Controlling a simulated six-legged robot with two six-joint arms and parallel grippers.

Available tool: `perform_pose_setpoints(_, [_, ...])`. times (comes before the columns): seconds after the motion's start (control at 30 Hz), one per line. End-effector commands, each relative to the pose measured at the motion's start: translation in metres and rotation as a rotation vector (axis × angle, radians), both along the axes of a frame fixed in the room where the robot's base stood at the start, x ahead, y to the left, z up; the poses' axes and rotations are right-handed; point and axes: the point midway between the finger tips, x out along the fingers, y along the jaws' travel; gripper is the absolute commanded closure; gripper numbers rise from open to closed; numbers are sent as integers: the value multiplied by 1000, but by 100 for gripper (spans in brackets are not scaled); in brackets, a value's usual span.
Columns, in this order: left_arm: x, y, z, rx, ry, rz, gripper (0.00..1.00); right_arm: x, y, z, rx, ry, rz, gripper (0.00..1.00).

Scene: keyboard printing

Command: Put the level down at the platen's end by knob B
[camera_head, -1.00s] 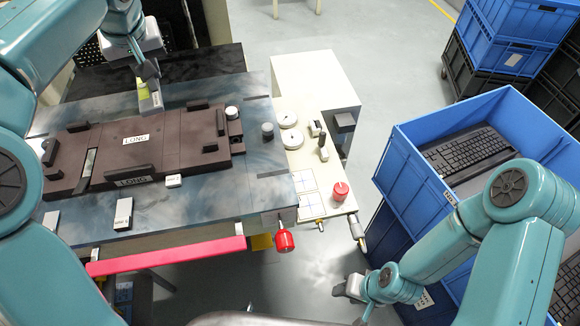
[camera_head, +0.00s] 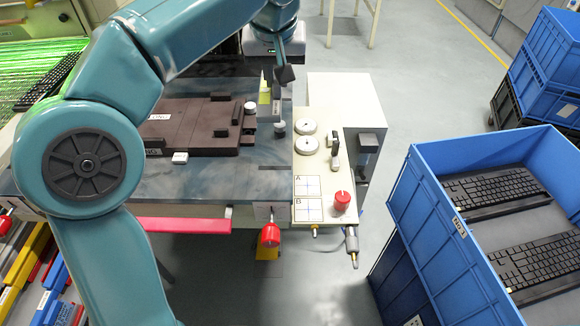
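The level (camera_head: 265,92), a narrow grey piece with a yellow-green face, is upright at the right end of the dark brown platen (camera_head: 196,112). My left gripper (camera_head: 284,76) comes down over its top and appears shut on it. Whether the level's lower end touches anything is unclear. A pale round knob (camera_head: 250,108) sits at the platen's right end, and a grey knob (camera_head: 279,128) stands just right of it on the table. No lettering on these knobs is readable. My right gripper is out of view.
A blue crate (camera_head: 420,190) with keyboards is at right. My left arm covers the left side.

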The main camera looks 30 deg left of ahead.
Motion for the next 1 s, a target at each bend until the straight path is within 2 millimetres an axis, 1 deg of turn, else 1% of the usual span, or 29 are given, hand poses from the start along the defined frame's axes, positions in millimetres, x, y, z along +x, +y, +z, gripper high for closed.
perform_pose_setpoints(0.03, [-1,0,-4,0,-2,-4,100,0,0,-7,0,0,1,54])
perform_pose_setpoints(0.07, [-1,0,-6,0,-1,-4,100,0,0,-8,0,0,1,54])
perform_pose_setpoints(0.17, [-2,2,-25,1,3,-6,100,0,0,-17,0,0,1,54])
perform_pose_setpoints(0.4, [-4,3,-96,0,5,-4,100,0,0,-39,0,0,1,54])
perform_pose_setpoints(0.5, [-4,2,-123,1,5,-5,100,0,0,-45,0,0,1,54])
perform_pose_setpoints(0.6, [-3,1,-144,1,3,-6,100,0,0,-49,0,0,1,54])
perform_pose_setpoints(0.7, [-3,-1,-155,0,1,-6,100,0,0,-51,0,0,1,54])
perform_pose_setpoints(0.77, [-3,-1,-159,0,1,-7,100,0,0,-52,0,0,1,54])
perform_pose_setpoints(1.0, [-3,-3,-196,0,2,-7,100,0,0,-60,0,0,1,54])
